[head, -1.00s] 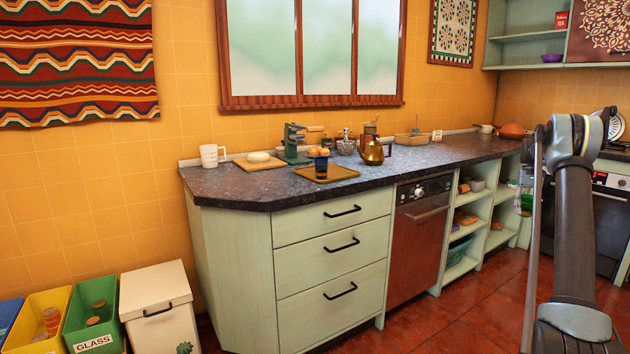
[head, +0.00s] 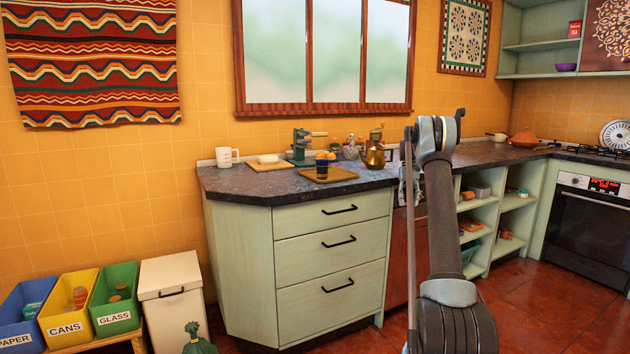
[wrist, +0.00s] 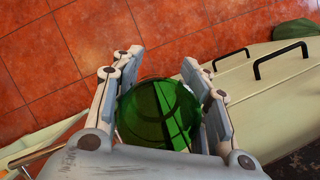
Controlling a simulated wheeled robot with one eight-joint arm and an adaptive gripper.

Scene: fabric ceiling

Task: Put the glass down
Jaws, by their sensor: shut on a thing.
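A translucent green glass (wrist: 158,115) is between the fingers of my gripper (wrist: 161,66) in the wrist view. My gripper is shut on it, above the red tiled floor and beside the pale green drawer fronts. In the head view my arm reaches up in front of the counter. I cannot clearly make out the gripper and the green glass there. The dark stone countertop (head: 236,184) lies on the pale green drawer cabinet (head: 243,260).
On the counter stand a white mug (head: 226,157), a board with a white item (head: 270,163), a green press (head: 302,147), a tray (head: 345,175) with a dark blue cup (head: 322,168), and a copper pot (head: 373,155). The counter's front left corner is bare. Bins (head: 112,312) stand left.

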